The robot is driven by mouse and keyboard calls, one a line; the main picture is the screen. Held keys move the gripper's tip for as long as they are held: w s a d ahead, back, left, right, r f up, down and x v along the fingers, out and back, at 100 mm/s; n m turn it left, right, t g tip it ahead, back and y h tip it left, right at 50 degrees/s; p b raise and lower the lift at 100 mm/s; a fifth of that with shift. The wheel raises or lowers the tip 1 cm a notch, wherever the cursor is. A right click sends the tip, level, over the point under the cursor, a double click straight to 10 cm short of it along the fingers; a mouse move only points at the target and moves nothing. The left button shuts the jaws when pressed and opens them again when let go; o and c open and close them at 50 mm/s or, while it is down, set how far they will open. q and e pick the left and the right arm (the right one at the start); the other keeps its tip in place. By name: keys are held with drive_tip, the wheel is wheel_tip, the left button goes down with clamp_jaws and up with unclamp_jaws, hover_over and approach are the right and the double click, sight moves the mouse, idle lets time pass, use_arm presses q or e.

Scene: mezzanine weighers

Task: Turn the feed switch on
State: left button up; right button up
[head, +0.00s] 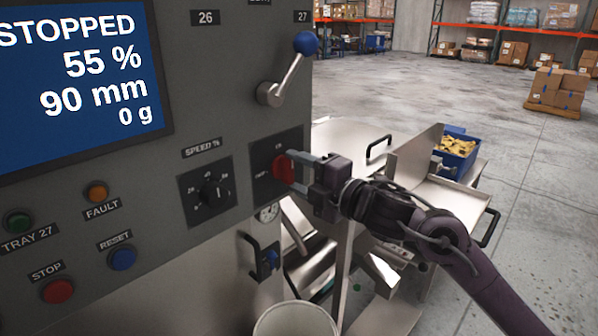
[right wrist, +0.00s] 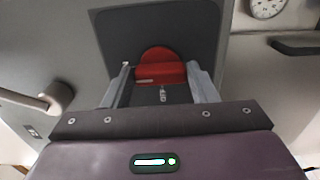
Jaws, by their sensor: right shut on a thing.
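The feed switch (head: 284,170) is a red rotary knob on a dark plate at the right side of the grey control panel (head: 170,110). Small labels above and left of it are too small to read surely. My right gripper (head: 296,172) reaches it from the right, with its fingers on either side of the knob, shut on it. In the right wrist view the red knob (right wrist: 158,68) shows between the two fingertips (right wrist: 160,75). The screen (head: 75,80) reads STOPPED, 55 %, 90 mm, 0 g. My left gripper is not in view.
A black speed knob (head: 213,192) sits left of the switch. A lever with a blue ball (head: 305,44) stands out above it. Stop (head: 58,291), reset (head: 122,258) and fault (head: 96,192) buttons are lower left. Metal trays and a white bucket (head: 295,320) lie below.

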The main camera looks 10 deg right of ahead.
idle(0.5)
drive_tip(key=o, duration=1)
drive_tip(key=shift+d, duration=0.1)
drive_tip(key=shift+s+d+f, duration=0.15)
drive_tip(key=shift+s+d, duration=0.05)
drive_tip(key=shift+s, duration=0.15)
drive_tip(key=b+v, duration=0.3)
drive_tip(key=v, duration=0.4)
